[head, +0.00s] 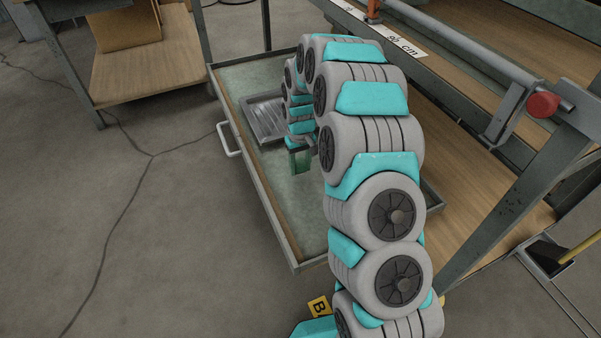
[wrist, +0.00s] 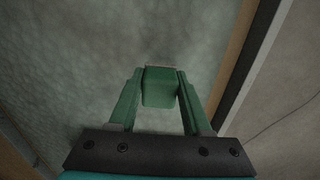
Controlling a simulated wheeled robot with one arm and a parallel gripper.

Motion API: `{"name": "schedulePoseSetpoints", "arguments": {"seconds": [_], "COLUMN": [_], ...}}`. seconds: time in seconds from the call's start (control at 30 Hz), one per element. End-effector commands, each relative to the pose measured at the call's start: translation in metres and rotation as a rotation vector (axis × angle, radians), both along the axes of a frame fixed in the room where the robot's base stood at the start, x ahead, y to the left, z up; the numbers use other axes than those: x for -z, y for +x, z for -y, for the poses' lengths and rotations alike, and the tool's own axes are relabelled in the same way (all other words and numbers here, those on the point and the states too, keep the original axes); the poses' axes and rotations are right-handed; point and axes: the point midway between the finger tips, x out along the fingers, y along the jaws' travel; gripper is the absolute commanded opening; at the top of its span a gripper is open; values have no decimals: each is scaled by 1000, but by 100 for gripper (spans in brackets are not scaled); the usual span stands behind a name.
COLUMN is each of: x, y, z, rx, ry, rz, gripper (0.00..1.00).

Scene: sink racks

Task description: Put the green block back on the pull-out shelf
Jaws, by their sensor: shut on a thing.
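The green block (wrist: 160,88) sits between the two green fingers of my gripper (wrist: 162,76) in the wrist view. The fingers press on its left and right sides. In the head view the block (head: 301,163) shows small below my gripper (head: 300,148), partly hidden by my arm. The pull-out shelf (head: 288,205) is drawn out, with a grey-green floor and a raised rim. The block is over this shelf; I cannot tell whether it touches the floor. In the wrist view the shelf floor (wrist: 70,60) lies behind the block.
A grey metal tray (head: 266,118) lies in the far part of the shelf, close to my gripper. A handle (head: 229,140) juts from the shelf's left rim. The near part of the shelf is bare. A rack frame with a red knob (head: 543,105) stands at right.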

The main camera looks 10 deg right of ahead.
Motion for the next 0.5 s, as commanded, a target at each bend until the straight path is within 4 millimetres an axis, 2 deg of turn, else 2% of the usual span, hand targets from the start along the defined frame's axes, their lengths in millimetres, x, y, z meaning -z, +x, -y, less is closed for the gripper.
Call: {"name": "schedulePoseSetpoints", "arguments": {"seconds": [0.27, 0.5], "x": [35, 36], "y": [2, 2], "z": [1, 1], "rx": [-1, -1], "ry": [-1, -1], "rz": [-1, 1], "gripper": [0, 0]}}
